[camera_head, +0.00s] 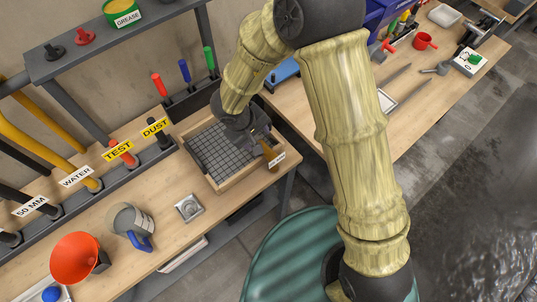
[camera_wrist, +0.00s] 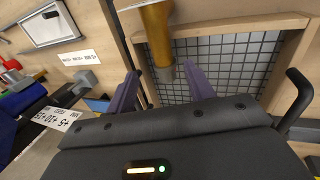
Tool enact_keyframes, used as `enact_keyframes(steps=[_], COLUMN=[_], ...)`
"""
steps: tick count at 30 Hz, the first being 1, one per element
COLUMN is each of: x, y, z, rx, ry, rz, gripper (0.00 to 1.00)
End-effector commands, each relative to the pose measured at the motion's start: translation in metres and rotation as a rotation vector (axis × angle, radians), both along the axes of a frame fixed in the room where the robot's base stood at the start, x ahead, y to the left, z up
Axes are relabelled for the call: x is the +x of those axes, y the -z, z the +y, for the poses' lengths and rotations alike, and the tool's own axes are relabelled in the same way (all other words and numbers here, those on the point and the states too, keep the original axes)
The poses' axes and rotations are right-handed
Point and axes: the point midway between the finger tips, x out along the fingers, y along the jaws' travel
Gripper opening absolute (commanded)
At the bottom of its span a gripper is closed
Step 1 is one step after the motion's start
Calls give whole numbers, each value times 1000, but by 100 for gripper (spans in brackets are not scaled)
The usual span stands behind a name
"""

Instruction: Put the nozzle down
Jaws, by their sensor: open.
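The brass-coloured nozzle (camera_head: 269,152) is at the right side of a shallow wooden tray with a dark grid floor (camera_head: 238,181). A small white label shows beside it. In the wrist view the nozzle (camera_wrist: 157,38) lies over the tray's wooden rim (camera_wrist: 240,29), its narrow grey end pointing towards my gripper. My gripper (camera_wrist: 160,72) is open, with a purple finger on each side of the nozzle's narrow end. I cannot tell whether either finger touches it. In the head view my gripper (camera_head: 262,137) is at the tray's right side and hides part of it.
Left of the tray are a square metal piece (camera_head: 188,207), a grey jug with a blue handle (camera_head: 132,224) and an orange funnel (camera_head: 80,257). Coloured-handled tools (camera_head: 184,72) stand in a rack behind. A second bench (camera_head: 345,70) is to the right.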

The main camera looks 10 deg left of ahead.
Motion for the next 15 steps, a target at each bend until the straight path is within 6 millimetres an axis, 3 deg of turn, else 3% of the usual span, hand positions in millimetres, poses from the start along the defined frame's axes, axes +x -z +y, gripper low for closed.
enact_keyframes(steps=[4,15], x=[4,5], y=[20,23], z=[-4,-5], rx=[-1,1], ry=[-1,0], rz=[1,-1], gripper=[53,53])
